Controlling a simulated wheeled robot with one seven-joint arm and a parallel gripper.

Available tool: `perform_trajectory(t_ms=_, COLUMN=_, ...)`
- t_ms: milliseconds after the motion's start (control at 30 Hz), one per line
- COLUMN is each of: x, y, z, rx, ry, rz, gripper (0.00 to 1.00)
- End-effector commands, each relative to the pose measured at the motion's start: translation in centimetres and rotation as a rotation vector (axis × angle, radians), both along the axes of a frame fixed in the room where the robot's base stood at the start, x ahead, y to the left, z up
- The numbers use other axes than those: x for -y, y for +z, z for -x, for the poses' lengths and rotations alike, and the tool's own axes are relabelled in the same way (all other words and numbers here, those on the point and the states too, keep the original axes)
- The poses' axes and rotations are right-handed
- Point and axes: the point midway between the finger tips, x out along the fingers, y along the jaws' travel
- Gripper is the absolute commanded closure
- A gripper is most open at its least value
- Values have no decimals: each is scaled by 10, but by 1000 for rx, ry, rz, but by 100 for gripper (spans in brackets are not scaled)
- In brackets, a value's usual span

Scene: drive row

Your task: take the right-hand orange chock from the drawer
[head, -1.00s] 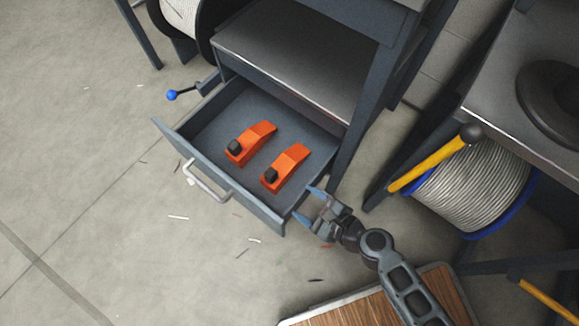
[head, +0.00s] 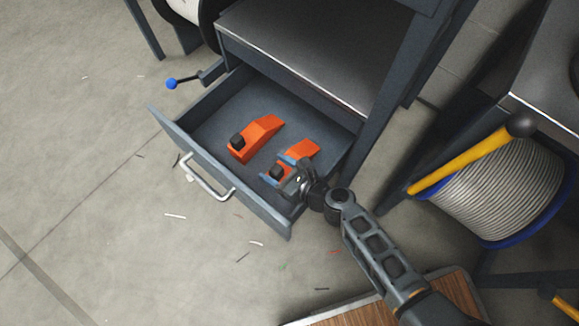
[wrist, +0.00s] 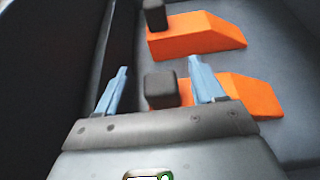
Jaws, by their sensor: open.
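Two orange chocks with black blocks on one end lie in the open drawer (head: 210,190). The right-hand chock (head: 303,150) is partly hidden by my gripper in the head view; in the wrist view it (wrist: 252,95) is the nearer one. The left-hand chock (head: 257,138) lies clear beside it and shows farther off in the wrist view (wrist: 195,36). My gripper (head: 278,168) is open, over the right-hand chock. In the wrist view the blue fingertips (wrist: 158,80) stand on either side of its black block (wrist: 161,90). I cannot tell whether they touch it.
The drawer's front with its pale handle (head: 207,180) lies to the left. A bench leg (head: 370,130) stands right of the drawer. A cable reel (head: 490,190) with a yellow lever (head: 460,160) is farther right.

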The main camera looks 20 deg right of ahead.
Motion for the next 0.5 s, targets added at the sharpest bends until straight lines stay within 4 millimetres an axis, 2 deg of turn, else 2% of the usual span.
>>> perform_trajectory(t_ms=233, x=-1, y=-1, z=-1, rx=-1, ry=0, rz=1, gripper=32)
perform_trajectory(t_ms=500, x=-1, y=-1, z=-1, rx=-1, ry=0, rz=1, gripper=57)
